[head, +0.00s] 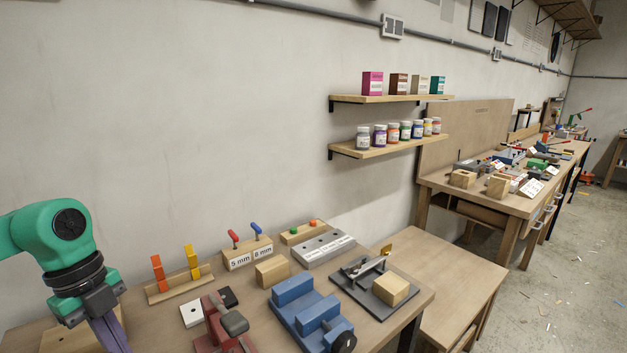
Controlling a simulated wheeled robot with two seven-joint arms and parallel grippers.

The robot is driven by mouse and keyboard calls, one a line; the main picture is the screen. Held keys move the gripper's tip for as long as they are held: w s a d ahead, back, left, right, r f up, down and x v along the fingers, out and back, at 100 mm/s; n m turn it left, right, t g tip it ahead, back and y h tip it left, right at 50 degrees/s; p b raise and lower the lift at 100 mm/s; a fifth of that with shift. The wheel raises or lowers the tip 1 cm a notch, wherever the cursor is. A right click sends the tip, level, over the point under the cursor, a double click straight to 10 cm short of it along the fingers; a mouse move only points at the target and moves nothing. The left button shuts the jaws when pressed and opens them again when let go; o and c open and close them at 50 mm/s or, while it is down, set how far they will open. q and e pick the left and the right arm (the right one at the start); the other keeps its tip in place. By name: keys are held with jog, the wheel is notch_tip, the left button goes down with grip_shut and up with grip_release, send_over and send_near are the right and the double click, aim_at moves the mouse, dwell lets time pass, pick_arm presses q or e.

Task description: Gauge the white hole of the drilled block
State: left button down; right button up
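A wooden holder (248,258) labelled "5 mm" and "8 mm" or similar carries a red-handled gauge (233,238) and a blue-handled gauge (256,229), both upright. A plain wooden block (272,271) sits in front of it. Another wooden block (390,288) sits on a dark fixture plate. A wooden piece (62,338) with a small dark hole lies at the lower left, partly behind my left arm. I cannot tell which is the drilled block; no white hole is visible. My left gripper (108,332) hangs at the lower left, its fingertips cut off. My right gripper is not in view.
A red vise (225,325), a blue vise (308,312) and a labelled grey plate (323,248) crowd the workbench (265,310). An orange-and-yellow rack (180,285) stands near the wall. Shelves (390,147) hold jars and boxes. The lower table (435,272) is bare.

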pick_arm(q)
jog(key=shift+a+b+x, duration=0.2)
jog(key=shift+b+x, duration=0.6)
jog(key=shift+x, duration=0.3)
jog(key=p+v, duration=0.1)
jog(key=v, duration=0.1)
jog(key=d+p+v, duration=0.1)
jog(key=p+v, duration=0.3)
jog(key=v, duration=0.1)
jog(key=shift+s+d+r, duration=0.15)
jog(key=shift+s, duration=0.05)
